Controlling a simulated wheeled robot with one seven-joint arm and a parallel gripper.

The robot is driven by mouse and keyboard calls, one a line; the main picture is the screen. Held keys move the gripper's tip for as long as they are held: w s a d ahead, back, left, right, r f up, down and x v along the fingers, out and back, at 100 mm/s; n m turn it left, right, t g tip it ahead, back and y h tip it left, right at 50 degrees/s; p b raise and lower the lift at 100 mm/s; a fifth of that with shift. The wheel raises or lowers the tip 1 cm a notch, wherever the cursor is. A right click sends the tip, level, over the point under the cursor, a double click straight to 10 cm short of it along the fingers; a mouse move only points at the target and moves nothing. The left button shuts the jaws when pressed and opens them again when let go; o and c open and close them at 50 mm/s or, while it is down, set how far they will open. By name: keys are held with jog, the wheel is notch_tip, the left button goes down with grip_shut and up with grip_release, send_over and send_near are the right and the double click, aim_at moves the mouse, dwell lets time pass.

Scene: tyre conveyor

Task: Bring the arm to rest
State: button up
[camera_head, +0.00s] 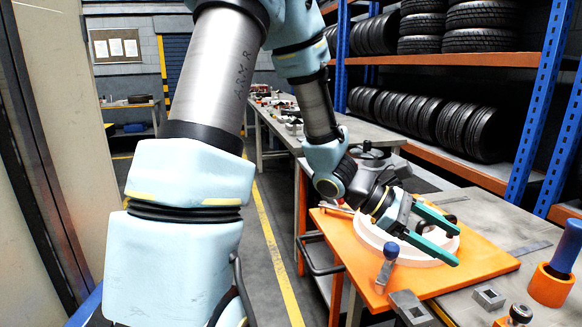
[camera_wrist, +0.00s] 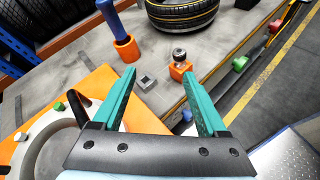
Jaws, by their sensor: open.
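My gripper (camera_head: 436,235) has two teal fingers. They are spread apart with nothing between them. In the head view the gripper hangs over a white ring-shaped part (camera_head: 375,238) on an orange board (camera_head: 490,262). The arm reaches down from the upper left, bent at the elbow. In the wrist view the open fingers (camera_wrist: 158,92) point past the board toward a small orange block with a dark knob (camera_wrist: 181,68). Whether the fingers touch the ring cannot be told.
A blue-handled tool stands in an orange holder (camera_head: 550,285) at right. A blue-topped peg (camera_head: 389,254) stands near the ring. A tyre (camera_wrist: 182,12) lies on the bench in the wrist view. Tyre shelves (camera_head: 470,60) rise behind. The aisle floor (camera_head: 270,230) is clear.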

jog(key=a+f+m+y, duration=0.1)
jog(key=a, duration=0.1)
jog(key=a+f+m+y, duration=0.1)
jog(key=a, duration=0.2)
jog(key=a+f+y, duration=0.1)
jog(key=a, duration=0.1)
jog(key=shift+w+a+f+m+t, duration=0.1)
jog(key=shift+a+m+t, duration=0.15)
jog(key=shift+m+t, duration=0.15)
jog(key=w+a+m+t+y, duration=0.2)
jog(key=w+a+m+y, duration=0.1)
jog(key=a, duration=0.6)
jog(key=w+a+m+t+y, duration=0.2)
jog(key=a+m+t+y, duration=0.1)
jog(key=a, duration=0.6)
jog(key=w+a+m+t+y, duration=0.2)
jog(key=w+a+m+y, duration=0.1)
jog(key=a, duration=0.6)
notch_tip(320, 180, down, 8)
jog(key=s+g+b, duration=0.1)
jog(key=b, duration=0.6)
jog(key=shift+s+d+f, duration=0.15)
jog(key=shift+s+d, duration=0.15)
jog(key=shift+d, duration=0.05)
